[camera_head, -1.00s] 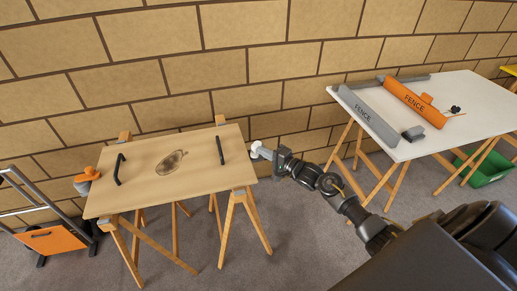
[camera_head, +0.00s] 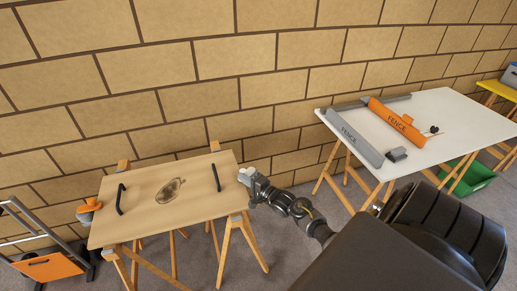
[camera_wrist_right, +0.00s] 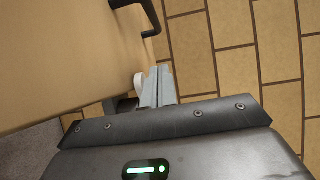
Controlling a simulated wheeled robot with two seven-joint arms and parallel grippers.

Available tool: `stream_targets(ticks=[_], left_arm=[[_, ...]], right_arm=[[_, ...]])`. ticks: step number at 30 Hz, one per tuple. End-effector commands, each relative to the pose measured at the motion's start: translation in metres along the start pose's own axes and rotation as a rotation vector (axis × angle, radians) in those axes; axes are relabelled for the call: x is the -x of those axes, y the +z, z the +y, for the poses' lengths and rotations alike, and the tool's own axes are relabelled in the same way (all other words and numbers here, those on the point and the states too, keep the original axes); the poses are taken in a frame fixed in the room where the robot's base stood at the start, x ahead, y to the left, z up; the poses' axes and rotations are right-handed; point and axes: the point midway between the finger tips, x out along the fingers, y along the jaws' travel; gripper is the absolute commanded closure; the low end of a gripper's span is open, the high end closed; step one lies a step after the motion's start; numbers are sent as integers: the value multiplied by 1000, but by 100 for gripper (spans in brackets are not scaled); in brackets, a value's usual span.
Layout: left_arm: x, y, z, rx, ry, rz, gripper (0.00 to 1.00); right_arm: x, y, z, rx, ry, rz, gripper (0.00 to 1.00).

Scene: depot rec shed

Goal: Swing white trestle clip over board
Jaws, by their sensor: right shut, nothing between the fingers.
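The wooden board (camera_head: 150,225) lies on trestles, with two black handles and a dark oval mark on its top. The white trestle clip (camera_head: 246,174) is at the board's right edge, partly hidden by my right gripper (camera_head: 251,181). In the right wrist view the clip (camera_wrist_right: 139,83) shows as a small white rounded piece by the board edge, just left of my closed fingers (camera_wrist_right: 157,87). The right gripper is shut and empty beside the clip; I cannot tell whether they touch. An orange clip (camera_head: 89,205) is at the board's left edge. My left gripper is not in view.
A brick wall (camera_head: 200,80) stands close behind the board. A white table (camera_head: 455,118) at the right holds a grey fence (camera_head: 355,138) and an orange fence (camera_head: 397,120). A green crate (camera_head: 478,177) is below it. A cart with an orange panel (camera_head: 47,267) stands at the left.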

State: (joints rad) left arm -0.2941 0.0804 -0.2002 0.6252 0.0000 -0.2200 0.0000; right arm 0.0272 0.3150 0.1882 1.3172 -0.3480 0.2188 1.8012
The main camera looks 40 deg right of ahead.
Motion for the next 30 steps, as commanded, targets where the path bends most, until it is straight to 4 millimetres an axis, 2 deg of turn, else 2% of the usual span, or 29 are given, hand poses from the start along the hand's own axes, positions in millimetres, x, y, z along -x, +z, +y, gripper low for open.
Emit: stream_targets(ticks=[9,22,26,30], left_arm=[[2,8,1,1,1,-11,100],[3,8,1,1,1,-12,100],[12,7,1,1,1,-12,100],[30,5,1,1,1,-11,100]], right_arm=[[-4,1,0,0,-1,0,100],[-3,2,-1,0,0,0,100],[2,9,-3,-2,0,-4,100],[14,23,-6,-2,2,-10,100]])
